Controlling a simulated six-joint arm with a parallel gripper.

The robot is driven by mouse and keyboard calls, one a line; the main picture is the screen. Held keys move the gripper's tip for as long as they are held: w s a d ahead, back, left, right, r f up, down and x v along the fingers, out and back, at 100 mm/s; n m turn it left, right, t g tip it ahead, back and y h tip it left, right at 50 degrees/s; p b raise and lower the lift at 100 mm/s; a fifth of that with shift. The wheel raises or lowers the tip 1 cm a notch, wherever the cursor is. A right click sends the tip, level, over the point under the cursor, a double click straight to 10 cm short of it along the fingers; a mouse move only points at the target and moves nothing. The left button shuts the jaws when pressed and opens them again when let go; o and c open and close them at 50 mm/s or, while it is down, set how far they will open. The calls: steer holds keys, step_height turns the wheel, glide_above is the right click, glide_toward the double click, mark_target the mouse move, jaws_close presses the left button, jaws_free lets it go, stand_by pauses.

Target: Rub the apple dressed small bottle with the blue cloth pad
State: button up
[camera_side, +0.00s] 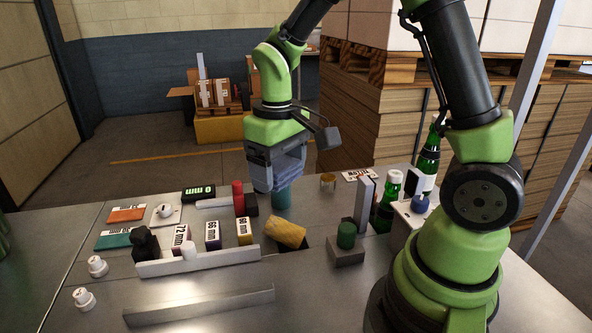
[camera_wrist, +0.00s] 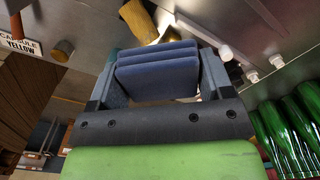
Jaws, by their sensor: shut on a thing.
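My gripper (camera_side: 275,178) hangs over the back middle of the table in the side view. In the wrist view my gripper (camera_wrist: 155,85) is shut on the blue cloth pad (camera_wrist: 157,68), a folded, layered block between the two fingers. In the side view the pad (camera_side: 290,162) is partly hidden by the fingers. A shorter green bottle (camera_side: 387,200) with a pale top stands upright to the right, apart from the pad. It may be the apple dressed small bottle, but I cannot read its label.
A taller green bottle (camera_side: 430,160) stands behind the shorter one. A grey post (camera_side: 363,205) and a block with a green cylinder (camera_side: 346,235) stand near them. A yellow roll (camera_side: 285,232), boxes (camera_side: 212,236) and a rail (camera_side: 200,262) lie left. The front table is mostly clear.

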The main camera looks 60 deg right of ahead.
steer(key=s+d+r+m, duration=0.2)
steer(key=s+d+m, duration=0.3)
steer(key=d+m, duration=0.55)
steer(key=m, duration=0.6)
glide_toward(399, 172)
steer(key=w+a, duration=0.2)
step_height(399, 172, down, 7)
steer(key=shift+a+f, duration=0.15)
steer(key=shift+f, duration=0.05)
steer(key=shift+s+d+f, duration=0.2)
steer(key=shift+s+d, duration=0.3)
steer(key=shift+d, duration=0.05)
steer(key=shift+s+d+f, duration=0.15)
steer(key=shift+s+d, duration=0.35)
steer(key=shift+c, duration=0.4)
steer(key=shift+w+a+r, duration=0.15)
steer(key=shift+w+a, duration=0.8)
steer(key=shift+a, duration=0.05)
step_height(399, 172, up, 8)
steer(key=shift+w, duration=0.1)
